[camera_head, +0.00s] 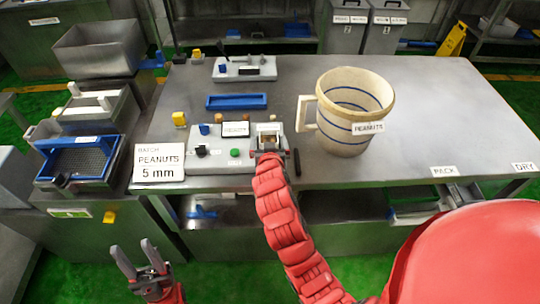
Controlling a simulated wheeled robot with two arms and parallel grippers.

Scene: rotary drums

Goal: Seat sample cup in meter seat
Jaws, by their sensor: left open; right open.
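The meter (222,160) is a grey box on the near edge of the steel table, with a blue knob, a black knob, a green button and a label. At its right end is a light square part (268,128), perhaps the meter seat. My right gripper (268,153) is open at this right end, just in front of the light part. A small brownish shape shows there, but I cannot tell whether it is the sample cup, as my gripper and arm cover much of it. My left gripper (139,262) is open and empty, low in front of the table, over the green floor.
A large cream jug (346,110) labelled PEANUTS stands right of the meter. A blue tray (236,101) and a grey device (245,69) lie behind it. A sign (159,162) reads PEANUTS 5 mm. The table's right side is clear.

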